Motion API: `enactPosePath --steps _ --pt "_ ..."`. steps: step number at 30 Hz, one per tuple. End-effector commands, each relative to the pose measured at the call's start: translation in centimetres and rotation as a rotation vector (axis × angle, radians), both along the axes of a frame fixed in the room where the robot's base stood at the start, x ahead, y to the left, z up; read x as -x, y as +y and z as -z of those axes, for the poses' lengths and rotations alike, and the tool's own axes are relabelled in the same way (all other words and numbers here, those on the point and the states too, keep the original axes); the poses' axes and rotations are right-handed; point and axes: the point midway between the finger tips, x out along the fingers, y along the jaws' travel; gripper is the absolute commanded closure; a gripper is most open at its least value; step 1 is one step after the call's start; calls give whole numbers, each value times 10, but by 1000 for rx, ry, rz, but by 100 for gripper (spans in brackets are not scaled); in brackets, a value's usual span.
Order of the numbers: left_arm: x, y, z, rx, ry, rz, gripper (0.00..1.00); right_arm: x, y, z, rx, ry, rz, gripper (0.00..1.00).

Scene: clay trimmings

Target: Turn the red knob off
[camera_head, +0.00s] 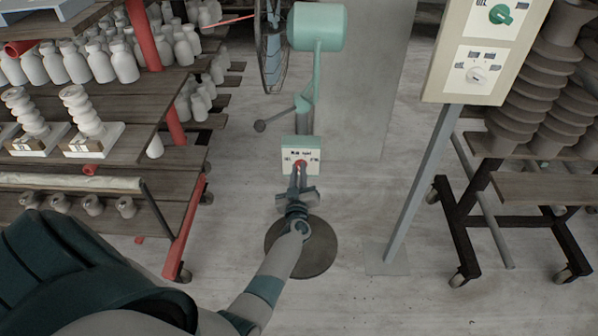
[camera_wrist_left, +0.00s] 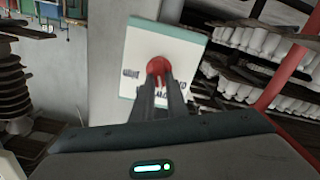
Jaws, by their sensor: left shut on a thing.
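The red knob (camera_head: 299,163) sits on the white face of a small control box (camera_head: 301,144) on the green fan stand. In the left wrist view the red knob (camera_wrist_left: 158,67) shows at the fingertips, on the white panel (camera_wrist_left: 187,48). My left gripper (camera_head: 298,168) reaches forward to the box and is shut on the knob; its fingers (camera_wrist_left: 160,88) hide the knob's lower part. The panel's lettering is too small to read fully. My right gripper is not in view.
A panel on a post (camera_head: 487,50) with a green knob (camera_head: 500,14) and a white knob (camera_head: 476,75) stands at right. A wheeled rack (camera_head: 470,220) of brown insulators is beyond it. Shelves (camera_head: 100,170) with white bottles fill the left.

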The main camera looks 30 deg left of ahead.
Motion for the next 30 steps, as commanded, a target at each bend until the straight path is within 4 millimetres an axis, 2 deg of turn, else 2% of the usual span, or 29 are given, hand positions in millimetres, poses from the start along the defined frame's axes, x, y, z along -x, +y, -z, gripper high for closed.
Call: enactPosePath --steps 14,22,30 --pt "1 1 2 107 -65 0 100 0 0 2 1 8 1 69" --pt "2 3 3 279 -171 -1 100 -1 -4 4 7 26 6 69" --pt "3 4 6 477 -292 -1 100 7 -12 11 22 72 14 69"
